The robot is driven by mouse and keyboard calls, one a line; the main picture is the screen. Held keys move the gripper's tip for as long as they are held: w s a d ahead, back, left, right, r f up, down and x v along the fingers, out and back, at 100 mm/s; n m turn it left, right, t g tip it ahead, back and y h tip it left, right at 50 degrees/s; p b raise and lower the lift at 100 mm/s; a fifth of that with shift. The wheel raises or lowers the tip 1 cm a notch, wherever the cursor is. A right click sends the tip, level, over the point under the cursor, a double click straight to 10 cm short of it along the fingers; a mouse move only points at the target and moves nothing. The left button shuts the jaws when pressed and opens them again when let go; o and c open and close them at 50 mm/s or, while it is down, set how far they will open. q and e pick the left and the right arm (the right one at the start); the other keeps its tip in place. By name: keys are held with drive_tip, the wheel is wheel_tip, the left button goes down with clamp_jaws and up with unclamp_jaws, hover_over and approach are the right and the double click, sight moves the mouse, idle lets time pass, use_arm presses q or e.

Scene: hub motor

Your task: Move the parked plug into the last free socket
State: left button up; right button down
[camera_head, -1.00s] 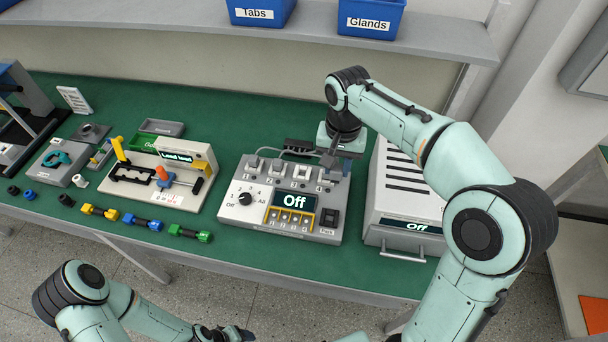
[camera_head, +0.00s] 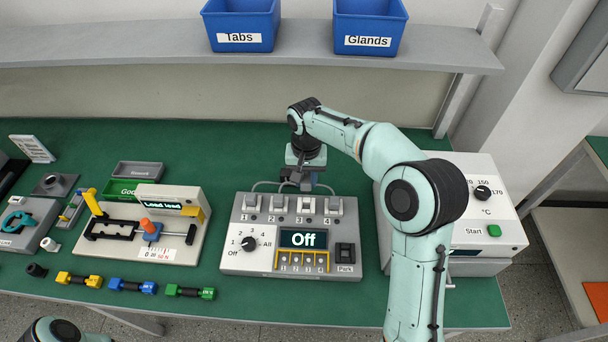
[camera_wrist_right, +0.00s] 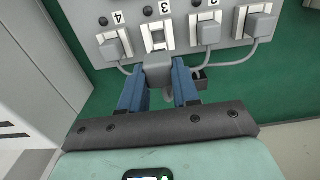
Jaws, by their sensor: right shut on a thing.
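The grey unit (camera_head: 238,262) with numbered sockets and an "Off" display stands on the green bench. Plugs sit in socket 1 (camera_head: 249,206), socket 2 (camera_head: 277,206) and socket 4 (camera_head: 334,206). Socket 3 (camera_head: 305,206) shows a white face with no plug seated; it also shows in the wrist view (camera_wrist_right: 157,38). My right gripper (camera_head: 305,184) is at the unit's back edge behind socket 3. Its blue fingers (camera_wrist_right: 158,82) are shut on a grey plug (camera_wrist_right: 158,70), close to socket 3; contact is unclear. The black Park socket (camera_head: 345,252) looks empty. My left gripper is out of view.
Grey cables (camera_wrist_right: 262,52) run from the seated plugs behind the unit. A white oven-like box (camera_head: 480,235) stands to the right, partly behind my right arm. A load-test fixture (camera_head: 190,240) stands to the left. Blue bins (camera_head: 240,20) are on the shelf above.

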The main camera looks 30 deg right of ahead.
sight(306, 192)
drive_tip(key=shift+s+f+b, duration=0.15)
drive_tip(key=shift+f+b, duration=1.45)
drive_tip(key=shift+f, duration=1.3)
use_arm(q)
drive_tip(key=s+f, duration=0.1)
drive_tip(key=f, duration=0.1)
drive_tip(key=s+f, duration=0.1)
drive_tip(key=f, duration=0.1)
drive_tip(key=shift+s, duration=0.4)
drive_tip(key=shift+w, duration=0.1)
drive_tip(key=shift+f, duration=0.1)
use_arm(e)
drive_tip(key=shift+f, duration=0.3)
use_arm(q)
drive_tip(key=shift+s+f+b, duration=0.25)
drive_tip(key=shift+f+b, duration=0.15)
use_arm(e)
drive_tip(key=shift+f, duration=1.05)
drive_tip(key=c, duration=0.7)
unclamp_jaws()
drive_tip(key=shift+c, duration=0.2)
